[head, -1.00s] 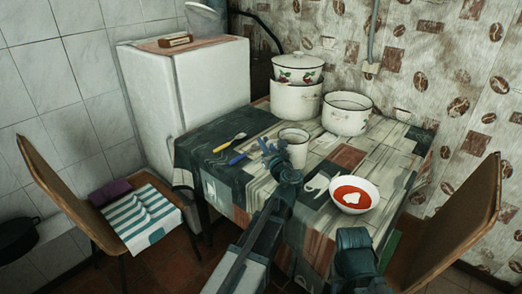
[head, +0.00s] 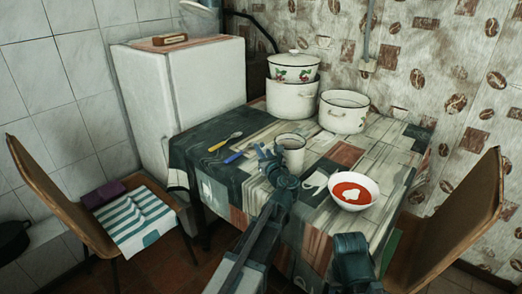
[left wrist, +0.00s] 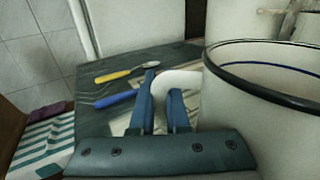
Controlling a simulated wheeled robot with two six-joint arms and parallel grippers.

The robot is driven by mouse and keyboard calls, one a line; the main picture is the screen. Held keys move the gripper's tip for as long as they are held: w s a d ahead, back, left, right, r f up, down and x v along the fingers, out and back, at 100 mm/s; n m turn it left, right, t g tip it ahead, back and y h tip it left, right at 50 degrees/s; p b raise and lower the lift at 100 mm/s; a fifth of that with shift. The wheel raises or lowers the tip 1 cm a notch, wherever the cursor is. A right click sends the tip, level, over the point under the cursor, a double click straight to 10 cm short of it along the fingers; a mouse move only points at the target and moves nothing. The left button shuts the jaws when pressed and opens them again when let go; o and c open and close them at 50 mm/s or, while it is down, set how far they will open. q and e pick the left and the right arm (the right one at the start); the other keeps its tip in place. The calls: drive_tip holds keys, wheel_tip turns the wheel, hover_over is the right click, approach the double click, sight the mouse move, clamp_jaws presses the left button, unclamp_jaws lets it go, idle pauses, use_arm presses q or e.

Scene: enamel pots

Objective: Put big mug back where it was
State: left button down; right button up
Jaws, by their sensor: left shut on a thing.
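The big mug (head: 292,155) is white with a dark rim and appears upright over the middle of the table. It also fills the right of the left wrist view (left wrist: 255,110). My left gripper (head: 268,160) is at the mug's left side, shut on its handle. In the left wrist view the white handle (left wrist: 178,80) passes between the blue fingers. Whether the mug's base touches the cloth is hard to tell. My right gripper is not in view; only part of my right arm shows at the bottom.
The table (head: 265,127) has a patchwork cloth. A spoon with a yellow handle (head: 217,147) and a blue-handled utensil (head: 233,158) lie left of the mug. A bowl of red soup (head: 366,197) is at front right. Lidded (head: 293,72), stacked (head: 292,98) and open (head: 343,119) pots stand behind.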

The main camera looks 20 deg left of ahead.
sight(284, 155)
use_arm(q)
drive_tip(key=c, duration=0.9)
unclamp_jaws()
drive_tip(key=shift+r+p, duration=0.25)
drive_tip(key=shift+p, duration=0.1)
drive_tip(key=v, duration=1.2)
drive_tip(key=shift+f, duration=0.15)
